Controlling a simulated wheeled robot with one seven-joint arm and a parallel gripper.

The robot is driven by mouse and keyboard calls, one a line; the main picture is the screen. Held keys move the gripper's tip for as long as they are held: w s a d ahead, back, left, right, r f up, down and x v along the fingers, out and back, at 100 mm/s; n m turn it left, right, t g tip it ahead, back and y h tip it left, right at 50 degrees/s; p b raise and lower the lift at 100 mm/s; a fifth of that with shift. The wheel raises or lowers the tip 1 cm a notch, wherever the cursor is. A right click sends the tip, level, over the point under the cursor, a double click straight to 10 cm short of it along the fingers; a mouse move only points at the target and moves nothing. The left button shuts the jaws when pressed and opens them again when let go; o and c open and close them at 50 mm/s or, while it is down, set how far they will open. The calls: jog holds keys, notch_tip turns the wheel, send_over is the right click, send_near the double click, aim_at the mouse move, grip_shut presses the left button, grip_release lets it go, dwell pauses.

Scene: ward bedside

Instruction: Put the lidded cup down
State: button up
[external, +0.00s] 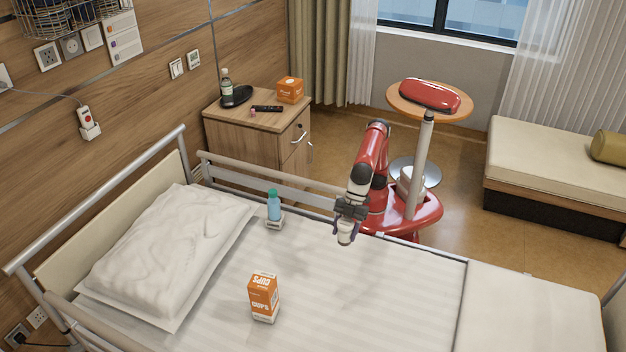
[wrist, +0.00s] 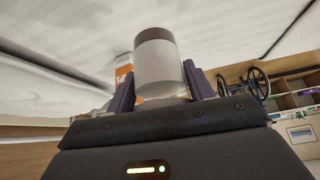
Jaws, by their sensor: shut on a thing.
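My gripper (external: 348,214) is shut on the lidded cup (external: 346,237), a small pale cup, and holds it over the near-window side of the bed (external: 410,285). In the wrist view the cup (wrist: 158,68) is a white cylinder with a grey-brown end, between the two dark purple fingers of my gripper (wrist: 160,88). The cup appears clear of the bed sheet, but the exact gap is hard to judge. Which end carries the lid is not clear.
An orange and white cups box (external: 263,298) stands on the bed, left of the cup. The bed rail (external: 270,180) runs along the far side. Sheet between these is clear.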

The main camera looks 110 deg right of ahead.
jog(key=shift+s+d, duration=0.1)
jog(key=shift+d, duration=0.5)
jog(key=shift+d+f, duration=0.2)
jog(key=shift+f, duration=0.1)
notch_tip(320, 180, down, 19)
jog(key=b, duration=0.3)
jog(key=shift+f+b, duration=0.1)
jog(key=shift+b, duration=0.3)
jog(key=shift+f, duration=0.1)
jog(key=o, duration=0.7)
jog(key=shift+f, duration=0.15)
jog(key=shift+c, duration=0.2)
jog(key=o, duration=0.5)
jog(key=shift+c, duration=0.2)
